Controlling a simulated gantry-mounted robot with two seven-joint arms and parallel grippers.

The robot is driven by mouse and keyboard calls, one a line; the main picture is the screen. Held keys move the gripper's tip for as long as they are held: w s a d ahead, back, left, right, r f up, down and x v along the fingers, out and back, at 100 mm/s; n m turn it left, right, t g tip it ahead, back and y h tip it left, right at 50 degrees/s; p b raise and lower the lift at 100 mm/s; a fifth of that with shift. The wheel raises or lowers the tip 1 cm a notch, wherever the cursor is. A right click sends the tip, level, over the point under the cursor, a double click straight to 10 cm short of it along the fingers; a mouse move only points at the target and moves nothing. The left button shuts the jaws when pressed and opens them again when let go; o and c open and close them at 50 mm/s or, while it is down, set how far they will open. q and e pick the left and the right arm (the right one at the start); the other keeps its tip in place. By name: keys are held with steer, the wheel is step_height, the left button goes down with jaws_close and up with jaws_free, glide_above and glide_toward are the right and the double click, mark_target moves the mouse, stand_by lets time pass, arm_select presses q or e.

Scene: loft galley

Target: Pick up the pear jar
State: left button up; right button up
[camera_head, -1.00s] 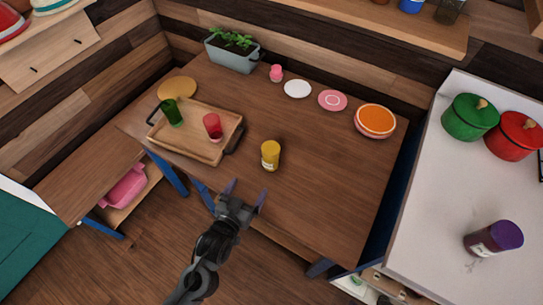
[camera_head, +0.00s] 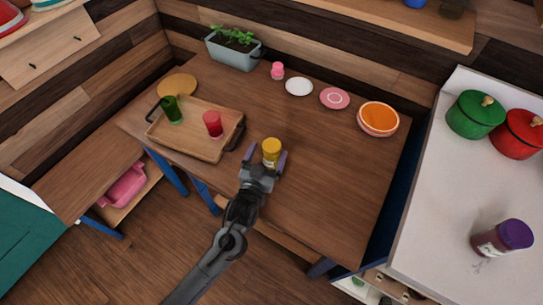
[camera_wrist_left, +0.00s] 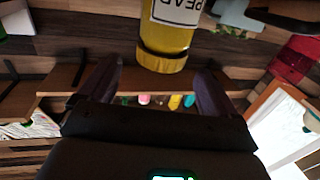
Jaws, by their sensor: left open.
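The pear jar (camera_head: 271,150) is a yellow jar standing on the wooden table. In the left wrist view the jar (camera_wrist_left: 165,40) shows a white label with letters reading "PEAR". My left gripper (camera_head: 266,162) is open, with one purple finger on each side of the jar's near side in the head view. In the left wrist view the fingers (camera_wrist_left: 158,82) are spread, with the jar's end between and just beyond their tips. I cannot tell whether either finger touches the jar. My right gripper is not in view.
A wooden tray (camera_head: 205,149) with a green cup (camera_head: 172,110) and a red cup (camera_head: 212,124) lies left of the jar. Plates (camera_head: 335,98) and a planter (camera_head: 232,54) stand at the back. The table right of the jar is clear.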

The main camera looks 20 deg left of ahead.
mark_target(271, 146)
arm_select(q)
steer(key=w+b, duration=0.1)
steer(key=w, duration=0.3)
steer(key=shift+w+f, duration=0.1)
steer(key=c, duration=1.6)
jaws_close()
steer(key=shift+r, duration=0.2)
